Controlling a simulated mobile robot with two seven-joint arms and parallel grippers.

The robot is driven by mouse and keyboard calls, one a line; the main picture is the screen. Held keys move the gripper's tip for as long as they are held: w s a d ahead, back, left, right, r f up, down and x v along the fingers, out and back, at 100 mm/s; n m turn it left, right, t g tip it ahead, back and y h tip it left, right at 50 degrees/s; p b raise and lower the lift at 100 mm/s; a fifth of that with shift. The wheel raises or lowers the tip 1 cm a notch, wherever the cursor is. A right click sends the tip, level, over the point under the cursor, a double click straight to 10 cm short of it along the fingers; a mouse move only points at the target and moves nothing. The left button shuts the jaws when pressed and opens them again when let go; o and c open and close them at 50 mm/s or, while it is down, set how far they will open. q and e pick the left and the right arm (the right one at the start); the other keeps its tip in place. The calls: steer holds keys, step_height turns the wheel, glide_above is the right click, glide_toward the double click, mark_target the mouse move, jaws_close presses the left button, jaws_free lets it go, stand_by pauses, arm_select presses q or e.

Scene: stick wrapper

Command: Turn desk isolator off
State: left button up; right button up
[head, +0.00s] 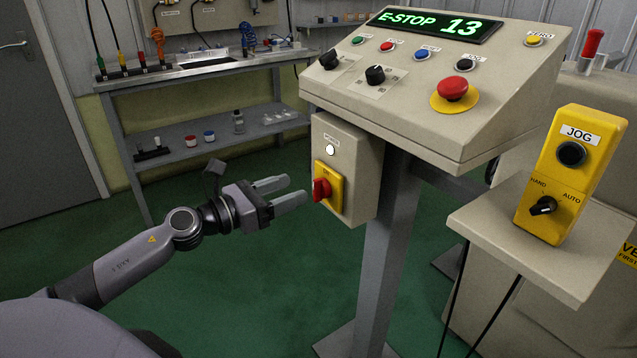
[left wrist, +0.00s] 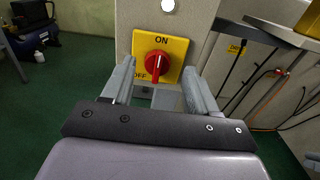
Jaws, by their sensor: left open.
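The desk isolator is a red rotary knob (head: 321,189) on a yellow plate (head: 336,178), fixed to a beige box (head: 350,148) under the control desk. A white lamp (head: 330,150) sits above it. In the left wrist view the knob (left wrist: 157,66) shows with its bar close to vertical, pointing towards the ON mark at the top; OFF is at lower left. My left gripper (head: 290,190) is open and empty, just left of the knob, with its fingers pointing at it. In the wrist view the fingers (left wrist: 160,88) lie either side of the knob, apart from it. My right gripper is not in view.
The control desk (head: 420,90) above carries buttons, a red emergency stop (head: 453,88) and a display reading E-STOP 13. A yellow JOG box (head: 570,175) stands on a shelf at right. A workbench (head: 200,75) stands behind. The floor around my left arm is clear.

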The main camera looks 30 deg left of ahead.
mark_target(314, 181)
arm_select(q)
steer(key=shift+p+x, duration=0.55)
steer(key=shift+x, duration=2.45)
